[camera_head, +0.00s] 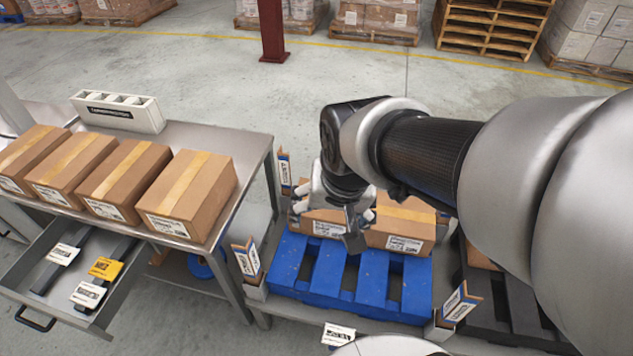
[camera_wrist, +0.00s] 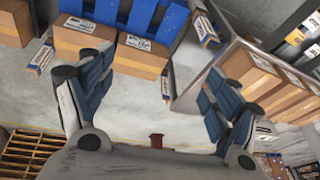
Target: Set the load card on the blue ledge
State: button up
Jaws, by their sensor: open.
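An open drawer (camera_head: 62,285) at the lower left holds a yellow card (camera_head: 105,268) and two white cards (camera_head: 63,254) (camera_head: 88,294). Another white card (camera_head: 338,334) stands at the front edge below the blue pallet. I cannot tell which is the load card. The only large blue surface is the slatted blue pallet (camera_head: 372,284); no separate blue ledge is clear. My gripper (camera_head: 345,218) hangs over the pallet's back part, by the cartons, partly hidden by my arm. In the wrist view my gripper (camera_wrist: 155,98) has its fingers wide apart with nothing between them.
Two cartons (camera_head: 404,228) sit at the back of the pallet. Labelled corner posts (camera_head: 247,259) (camera_head: 460,300) stand around it. A steel table (camera_head: 225,222) at left bears several cartons and a white organiser (camera_head: 118,111). A dark pallet (camera_head: 512,305) lies at right.

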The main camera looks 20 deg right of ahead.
jog(key=s+a+r+n, duration=0.1)
jog(key=s+r+n, duration=0.3)
jog(key=s, duration=0.6)
jog(key=shift+s+a+n+t, duration=0.15)
jog(key=shift+a+n+t, duration=0.25)
